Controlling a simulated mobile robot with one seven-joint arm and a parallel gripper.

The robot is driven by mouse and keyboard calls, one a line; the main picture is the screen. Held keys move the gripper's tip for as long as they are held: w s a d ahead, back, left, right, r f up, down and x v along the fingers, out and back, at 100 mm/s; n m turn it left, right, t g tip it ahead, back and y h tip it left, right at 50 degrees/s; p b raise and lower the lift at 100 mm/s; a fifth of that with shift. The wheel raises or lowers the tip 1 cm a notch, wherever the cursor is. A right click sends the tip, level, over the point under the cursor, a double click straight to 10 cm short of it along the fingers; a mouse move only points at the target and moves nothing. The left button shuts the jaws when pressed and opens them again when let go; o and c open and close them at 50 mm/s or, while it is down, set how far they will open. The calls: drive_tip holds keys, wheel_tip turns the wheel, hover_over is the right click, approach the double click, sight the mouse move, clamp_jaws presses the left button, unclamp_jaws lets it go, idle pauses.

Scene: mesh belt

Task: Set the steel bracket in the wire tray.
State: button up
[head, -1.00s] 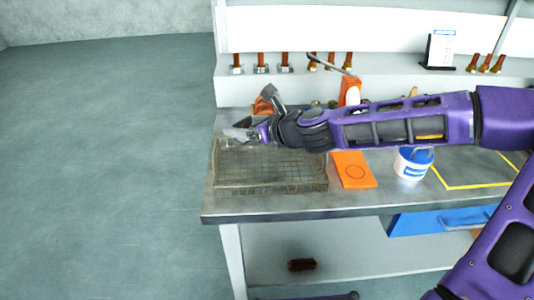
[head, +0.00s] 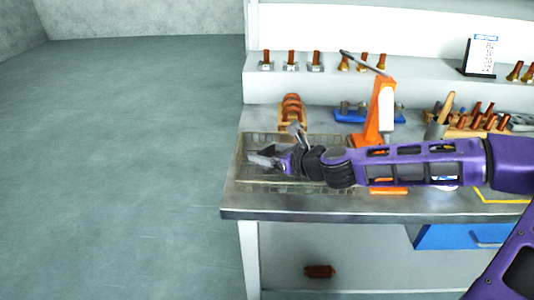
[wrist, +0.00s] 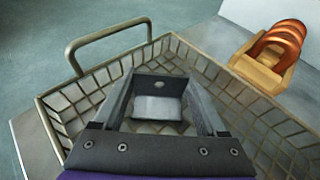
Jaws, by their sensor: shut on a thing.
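The wire tray (head: 318,137) lies at the left end of the steel bench, partly hidden by my arm. It fills much of the wrist view, with its mesh wall (wrist: 205,68) and a wire handle at left. My gripper (head: 264,160) is over the tray, inside its outline. In the wrist view my gripper (wrist: 160,88) is shut on the steel bracket (wrist: 157,107), a grey piece with a hole in its upright plate. The tray's mesh floor shows around the bracket. I cannot tell whether the bracket touches the floor.
My arm crosses the bench from the right. Open floor (head: 130,160) lies left of the bench.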

drive_tip(key=shift+f, duration=0.15)
drive_tip(key=o, duration=1.4)
drive_tip(key=shift+d+r, duration=0.15)
drive_tip(key=shift+r, duration=0.1)
drive_tip(key=p+v, duration=0.2)
drive_tip(key=v, duration=0.9)
drive_tip(key=shift+s+d+r+p, duration=0.2)
drive_tip(key=shift+s+d+p, duration=0.1)
drive_tip(key=shift+p, duration=0.1)
drive_tip(key=shift+a, duration=0.1)
